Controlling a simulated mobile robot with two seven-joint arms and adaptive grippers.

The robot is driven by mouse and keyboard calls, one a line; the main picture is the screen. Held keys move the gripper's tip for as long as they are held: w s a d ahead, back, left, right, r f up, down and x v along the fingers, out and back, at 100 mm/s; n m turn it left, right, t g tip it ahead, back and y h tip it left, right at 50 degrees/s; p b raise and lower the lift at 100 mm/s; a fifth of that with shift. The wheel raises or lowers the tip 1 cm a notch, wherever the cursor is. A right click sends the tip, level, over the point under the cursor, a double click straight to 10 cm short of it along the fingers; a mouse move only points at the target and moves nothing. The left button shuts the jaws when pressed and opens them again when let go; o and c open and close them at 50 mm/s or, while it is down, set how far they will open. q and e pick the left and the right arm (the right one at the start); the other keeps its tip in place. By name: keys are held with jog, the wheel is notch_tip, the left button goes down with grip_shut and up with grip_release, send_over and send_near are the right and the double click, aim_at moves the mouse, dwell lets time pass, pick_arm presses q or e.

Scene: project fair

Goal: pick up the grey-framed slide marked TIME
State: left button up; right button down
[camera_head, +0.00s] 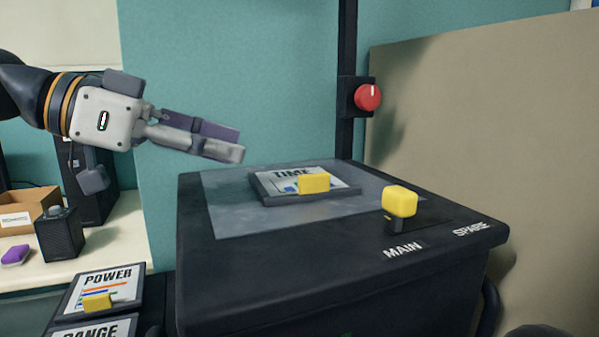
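The grey-framed slide marked TIME (263,190) lies flat on the pale grey panel (235,218) on top of a black box. A yellow grip block (314,183) stands on the slide and hides part of its face. My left gripper (240,146) is above and to the left of the slide, apart from it, its fingers pointing right and slightly down. The fingers overlap in this view, so I cannot tell how far apart they are. No thing shows held between them. My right gripper is not in view.
A yellow-knobbed lever (400,201) stands on the black box (330,275) near the words MAIN and SPARE. A red knob (368,97) sits on a post behind. Slides marked POWER (112,285) and RANGE lie lower left. A beige panel (500,150) bounds the right.

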aim_at(303, 175)
pick_arm(q)
jog(key=d, duration=0.1)
jog(key=d+f, duration=0.1)
jog(key=d, duration=0.1)
jog(key=shift+s+d, duration=0.2)
jog(key=shift+d, duration=0.05)
jog(key=x, duration=0.8)
jog(key=shift+w+a+f, duration=0.1)
jog(key=shift+w+a, duration=0.1)
jog(key=shift+w, duration=0.2)
grip_shut()
